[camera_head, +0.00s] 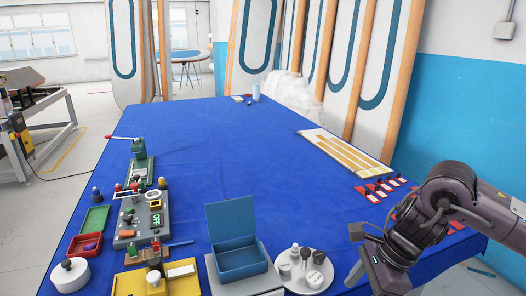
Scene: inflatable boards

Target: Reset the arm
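My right arm comes in from the right edge over the blue table's front right corner. Its gripper end (362,256) hangs at the lower right, just right of a round white tray. My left arm and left gripper are not in view.
The blue table (240,140) is clear in the middle. A blue open box (240,258), a round tray (314,280) and a grey control panel (128,225) stand along the front. Red cards (376,192) and a striped board (345,152) lie at right.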

